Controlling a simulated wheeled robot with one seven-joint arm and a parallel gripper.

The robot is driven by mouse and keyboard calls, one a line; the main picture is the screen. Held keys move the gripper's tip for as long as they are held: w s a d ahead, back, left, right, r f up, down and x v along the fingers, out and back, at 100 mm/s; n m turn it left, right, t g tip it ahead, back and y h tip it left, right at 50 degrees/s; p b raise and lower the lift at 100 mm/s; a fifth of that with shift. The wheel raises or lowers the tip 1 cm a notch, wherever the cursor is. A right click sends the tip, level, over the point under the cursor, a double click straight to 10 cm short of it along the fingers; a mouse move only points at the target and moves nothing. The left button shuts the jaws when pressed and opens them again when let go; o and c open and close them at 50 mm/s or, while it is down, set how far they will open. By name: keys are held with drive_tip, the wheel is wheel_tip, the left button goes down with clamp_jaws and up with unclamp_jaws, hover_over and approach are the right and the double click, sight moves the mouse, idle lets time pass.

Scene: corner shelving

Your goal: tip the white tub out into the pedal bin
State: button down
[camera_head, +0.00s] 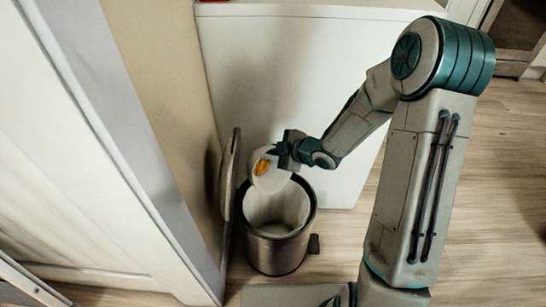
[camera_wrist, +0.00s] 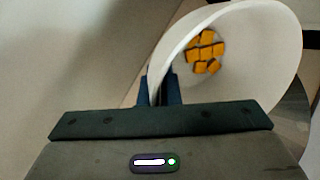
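The white tub (camera_head: 268,180) is held tilted above the mouth of the pedal bin (camera_head: 276,250). My gripper (camera_head: 285,152) is shut on the tub's rim. In the wrist view the gripper (camera_wrist: 159,92) pinches the wall of the tub (camera_wrist: 275,60), and several orange-yellow pieces (camera_wrist: 205,50) lie together inside it. The pieces also show in the head view (camera_head: 262,167) within the tub. The bin is a dark metal cylinder with a pale liner, and its lid (camera_head: 230,175) stands open on the left side. No pieces are visible inside the bin; its bottom is hidden.
A tan panel and white cabinet (camera_head: 90,150) stand close on the left of the bin. A white unit (camera_head: 330,90) stands behind it. The bin's pedal (camera_head: 314,243) sticks out to the right. Wooden floor (camera_head: 490,200) is clear at the right.

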drive_tip(key=b, duration=0.1)
drive_tip(key=t+y+b, duration=0.1)
drive_tip(key=b, duration=0.1)
drive_tip(key=shift+s+d+f, duration=0.2)
drive_tip(key=shift+d, duration=0.05)
drive_tip(key=s+d+t+y+b, duration=0.1)
drive_tip(key=b, duration=0.3)
drive_tip(key=s+t+y+b, duration=0.1)
drive_tip(key=b, duration=0.3)
drive_tip(key=shift+s+d+n+t+y, duration=0.2)
drive_tip(key=shift+d+n+t+y, duration=0.1)
drive_tip(key=shift+d+n, duration=0.1)
drive_tip(key=shift+s+d+r+y, duration=0.15)
drive_tip(key=shift+s+r+y, duration=0.05)
drive_tip(key=shift+s+y, duration=0.1)
drive_tip(key=shift+s+d+r+n+t+y, duration=0.2)
drive_tip(key=shift+s+d+n+t+y, duration=0.1)
drive_tip(key=shift+s+d+t+y, duration=0.65)
drive_tip(key=shift+w+a+t+p, duration=0.1)
drive_tip(key=shift+a+t+p, duration=0.1)
drive_tip(key=shift+t+p, duration=0.1)
drive_tip(key=shift+r+p, duration=0.4)
drive_tip(key=shift+r, duration=0.35)
drive_tip(key=shift+f+b, duration=0.55)
drive_tip(key=shift+f, duration=0.3)
drive_tip(key=shift+r, duration=0.1)
